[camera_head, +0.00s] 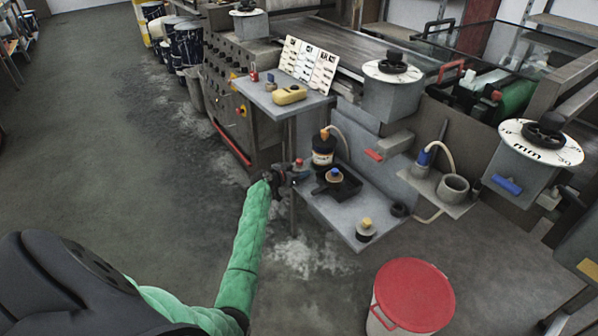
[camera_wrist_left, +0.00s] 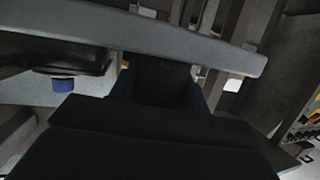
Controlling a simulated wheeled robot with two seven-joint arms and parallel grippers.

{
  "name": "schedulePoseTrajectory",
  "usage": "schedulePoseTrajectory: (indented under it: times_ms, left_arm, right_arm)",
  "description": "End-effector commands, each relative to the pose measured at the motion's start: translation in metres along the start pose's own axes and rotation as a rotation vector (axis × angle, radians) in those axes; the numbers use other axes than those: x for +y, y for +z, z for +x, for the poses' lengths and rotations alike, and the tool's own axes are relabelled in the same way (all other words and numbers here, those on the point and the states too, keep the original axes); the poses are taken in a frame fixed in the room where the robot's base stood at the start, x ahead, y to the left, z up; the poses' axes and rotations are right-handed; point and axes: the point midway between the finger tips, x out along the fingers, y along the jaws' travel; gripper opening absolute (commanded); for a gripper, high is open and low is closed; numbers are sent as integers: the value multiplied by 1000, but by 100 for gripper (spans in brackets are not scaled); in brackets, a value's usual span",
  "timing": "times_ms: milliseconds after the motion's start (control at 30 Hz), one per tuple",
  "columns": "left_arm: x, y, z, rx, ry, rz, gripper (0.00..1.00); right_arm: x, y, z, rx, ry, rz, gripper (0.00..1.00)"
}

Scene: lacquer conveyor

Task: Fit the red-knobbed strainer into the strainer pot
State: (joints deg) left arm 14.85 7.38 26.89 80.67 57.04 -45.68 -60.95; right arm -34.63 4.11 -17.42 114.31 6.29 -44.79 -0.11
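My left gripper (camera_head: 288,177) is at the left edge of the grey low shelf, at the end of the green-sleeved arm. A small grey piece with a reddish top (camera_head: 299,163) shows right by its fingertips; it may be the red-knobbed strainer, but I cannot tell whether it is held. In the left wrist view the dark fingers (camera_wrist_left: 160,82) are in shadow beneath a grey slab edge, and their gap is unclear. A dark open ring-shaped cup (camera_head: 398,209) stands on the shelf's right side; I cannot tell whether it is the strainer pot. My right gripper is out of view.
The low shelf (camera_head: 352,238) holds a black tray (camera_head: 350,190), an orange-capped bottle (camera_head: 323,150) and a yellow-knobbed piece (camera_head: 366,231). A higher shelf (camera_head: 268,98) overhangs nearby. A red-lidded bin (camera_head: 414,292) stands in front. The floor at left is clear.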

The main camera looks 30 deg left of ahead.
Motion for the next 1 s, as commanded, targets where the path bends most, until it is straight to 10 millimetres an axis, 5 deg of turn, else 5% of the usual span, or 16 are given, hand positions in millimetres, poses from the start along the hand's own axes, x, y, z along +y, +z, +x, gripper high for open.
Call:
schedulePoseTrajectory:
  times_ms: [433, 667, 1000]
  left_arm:
    - [0, -5, -2, 0, 0, 2, 24]
    - [-1, -40, -13, 1, 0, 7, 24]
    - [73, -80, -24, 2, 2, 3, 24]
  right_arm:
    - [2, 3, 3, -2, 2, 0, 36]
    - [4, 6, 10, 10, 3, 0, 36]
    - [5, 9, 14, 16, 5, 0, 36]
